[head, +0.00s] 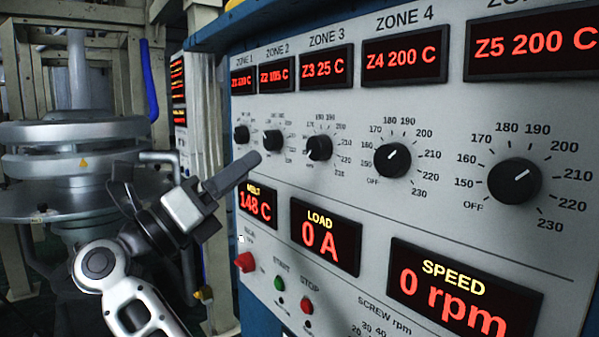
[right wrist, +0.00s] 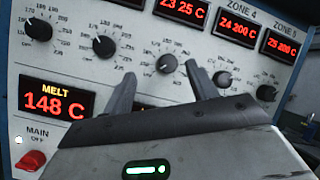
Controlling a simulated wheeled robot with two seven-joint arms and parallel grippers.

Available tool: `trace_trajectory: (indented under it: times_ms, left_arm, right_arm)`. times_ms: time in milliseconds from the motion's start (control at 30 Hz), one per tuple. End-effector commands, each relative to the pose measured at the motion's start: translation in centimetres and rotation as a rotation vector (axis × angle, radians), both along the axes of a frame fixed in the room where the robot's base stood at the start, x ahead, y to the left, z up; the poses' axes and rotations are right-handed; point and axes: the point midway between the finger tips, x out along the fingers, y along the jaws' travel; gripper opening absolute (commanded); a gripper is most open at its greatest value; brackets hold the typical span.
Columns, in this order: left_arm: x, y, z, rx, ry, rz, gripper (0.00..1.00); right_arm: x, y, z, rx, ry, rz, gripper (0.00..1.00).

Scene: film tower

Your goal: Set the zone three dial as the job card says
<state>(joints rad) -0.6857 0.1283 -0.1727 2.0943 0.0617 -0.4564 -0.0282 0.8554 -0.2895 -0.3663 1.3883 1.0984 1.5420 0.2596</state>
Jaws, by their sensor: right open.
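The zone three dial (head: 319,147) is a black round knob on the grey control panel (head: 430,225), under the red Z3 25 C display (head: 326,69). Its white mark seems to point to the lower left, on the OFF side. The dial also shows in the right wrist view (right wrist: 166,64), seen between my fingertips and beyond them. My right gripper (head: 243,168) is open and empty, left of the dial and apart from it. In the right wrist view its two fingers (right wrist: 160,72) stand wide apart. My left gripper is out of view. I see no job card.
Similar dials sit on both sides, including zone four (head: 392,160) and zone five (head: 514,181). Below are the MELT 148 C (head: 257,205), LOAD 0 A (head: 325,237) and SPEED 0 rpm (head: 455,292) displays. A red main knob (head: 245,262) is low left. Metal machinery (head: 75,165) stands at left.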

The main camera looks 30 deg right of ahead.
Motion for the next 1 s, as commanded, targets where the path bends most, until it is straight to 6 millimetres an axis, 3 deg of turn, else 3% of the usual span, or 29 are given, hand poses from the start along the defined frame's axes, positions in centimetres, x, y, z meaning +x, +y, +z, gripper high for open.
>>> trace_trajectory:
  times_ms: [33, 200, 467, 867, 1000]
  left_arm:
    - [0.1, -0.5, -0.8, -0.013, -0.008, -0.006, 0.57]
    - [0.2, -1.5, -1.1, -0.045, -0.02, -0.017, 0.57]
    - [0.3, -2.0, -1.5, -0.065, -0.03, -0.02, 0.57]
    - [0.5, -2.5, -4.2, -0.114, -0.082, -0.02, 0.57]
    - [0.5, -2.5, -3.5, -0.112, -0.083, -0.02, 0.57]
  right_arm:
    - [-0.7, 0.7, 0.8, 0.109, -0.079, 0.013, 0.58]
    - [-2.5, 2.8, 2.6, 0.384, -0.22, 0.043, 0.58]
    - [-3.5, 3.7, 2.9, 0.502, -0.265, 0.051, 0.58]
    - [-3.3, 1.0, 2.5, 0.502, -0.264, 0.05, 0.58]
    - [-2.8, -2.3, 3.1, 0.504, -0.262, 0.049, 0.58]
